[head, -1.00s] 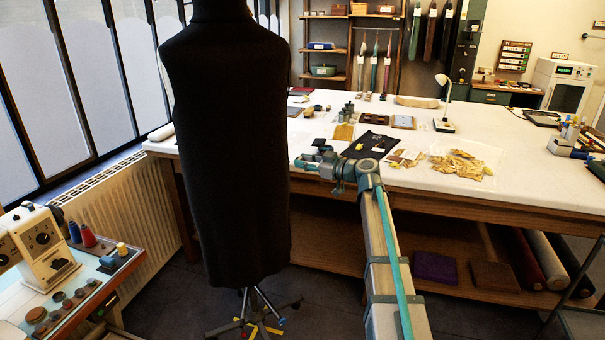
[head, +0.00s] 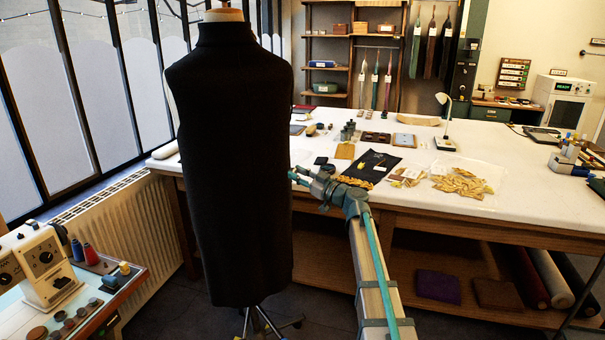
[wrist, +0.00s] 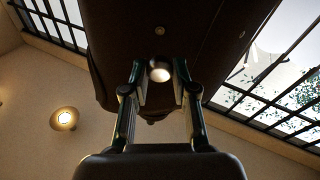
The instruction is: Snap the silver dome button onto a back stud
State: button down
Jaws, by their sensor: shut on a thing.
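The black sleeveless garment on the dress form (head: 238,170) stands upright left of centre in the head view. In the wrist view its dark cloth (wrist: 205,45) fills the upper middle, with a small stud (wrist: 159,30) near the top centre and another (wrist: 242,34) to the right. My gripper (wrist: 160,76) is shut on the silver dome button (wrist: 160,72), which shows as a bright round thing between the fingertips. It overlaps the cloth, below the centre stud in the picture. I cannot tell whether it touches the cloth. In the head view the form's right edge hides my fingertips.
The long white worktable (head: 480,205) with tools, trays and gold trim (head: 460,183) lies right of and behind the form. A side table with a sewing machine (head: 40,265) stands front left. A radiator (head: 115,225) stands under the windows.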

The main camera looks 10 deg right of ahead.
aim_at(275, 164)
jog(key=shift+f+b+x, duration=0.2)
jog(key=shift+b+x, duration=0.5)
jog(key=shift+x, duration=0.9)
jog(key=shift+f+b+x, duration=0.25)
jog(key=shift+b+x, duration=0.4)
jog(key=shift+x, duration=0.9)
jog(key=shift+w+a+r+b, duration=0.1)
jog(key=shift+w+a+b, duration=0.3)
jog(key=shift+w+b, duration=0.2)
jog(key=shift+c, duration=1.8)
grip_release()
jog(key=shift+s, duration=0.1)
